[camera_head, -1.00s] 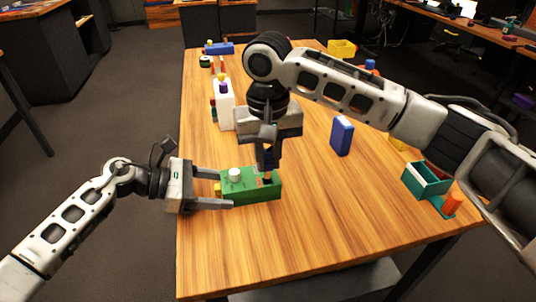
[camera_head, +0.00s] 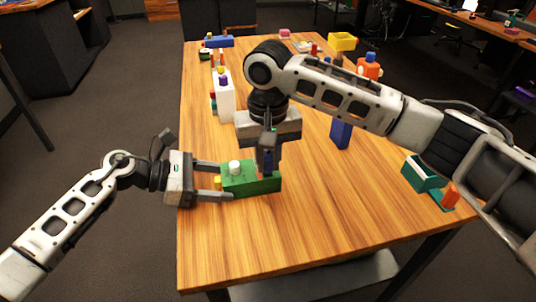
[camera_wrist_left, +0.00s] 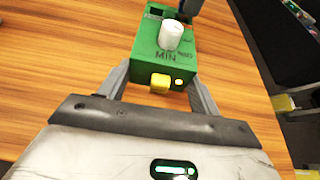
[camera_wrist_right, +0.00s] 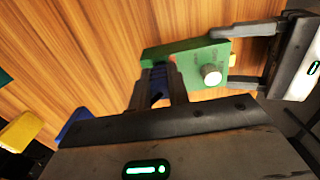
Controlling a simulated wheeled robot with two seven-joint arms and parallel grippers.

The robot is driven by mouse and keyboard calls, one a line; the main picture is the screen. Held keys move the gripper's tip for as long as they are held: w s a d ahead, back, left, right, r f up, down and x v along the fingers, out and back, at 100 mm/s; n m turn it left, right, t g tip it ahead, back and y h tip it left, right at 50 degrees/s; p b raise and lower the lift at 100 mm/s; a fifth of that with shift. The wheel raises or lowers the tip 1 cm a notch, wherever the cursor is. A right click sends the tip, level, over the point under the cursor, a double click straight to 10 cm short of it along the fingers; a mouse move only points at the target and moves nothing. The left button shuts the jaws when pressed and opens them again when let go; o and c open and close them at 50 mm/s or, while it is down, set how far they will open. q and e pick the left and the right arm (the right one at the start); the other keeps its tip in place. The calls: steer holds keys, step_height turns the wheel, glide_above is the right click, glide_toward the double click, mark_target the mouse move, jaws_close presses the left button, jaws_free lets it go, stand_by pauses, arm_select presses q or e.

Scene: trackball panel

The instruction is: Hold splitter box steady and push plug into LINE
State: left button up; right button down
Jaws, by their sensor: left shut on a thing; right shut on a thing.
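The green splitter box (camera_head: 252,184) lies on the wooden table with a white knob (camera_head: 235,167) on top and a yellow button (camera_wrist_left: 160,83) on its end. My left gripper (camera_head: 226,181) is shut on the box, one finger on each side. In the left wrist view a dark square opening (camera_wrist_left: 155,12) shows at the box's far end, and "MIN" is printed by the knob. My right gripper (camera_head: 268,170) points down over the box's right part, shut on the plug, a dark blue piece (camera_wrist_right: 157,82) mostly hidden between its fingers. How deep the plug sits cannot be seen.
A blue block (camera_head: 341,134) stands to the right, partly behind my right arm. The front of the table is clear.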

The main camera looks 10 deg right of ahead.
steer(key=shift+f, duration=0.35)
steer(key=c, duration=1.3)
jaws_free()
steer(key=shift+o, duration=0.2)
steer(key=shift+r, duration=0.1)
step_height(320, 180, up, 12)
step_height(320, 180, up, 11)
glide_above(268, 154)
stand_by(0.3)
arm_select(q)
steer(key=o, duration=1.1)
steer(key=shift+o, duration=0.2)
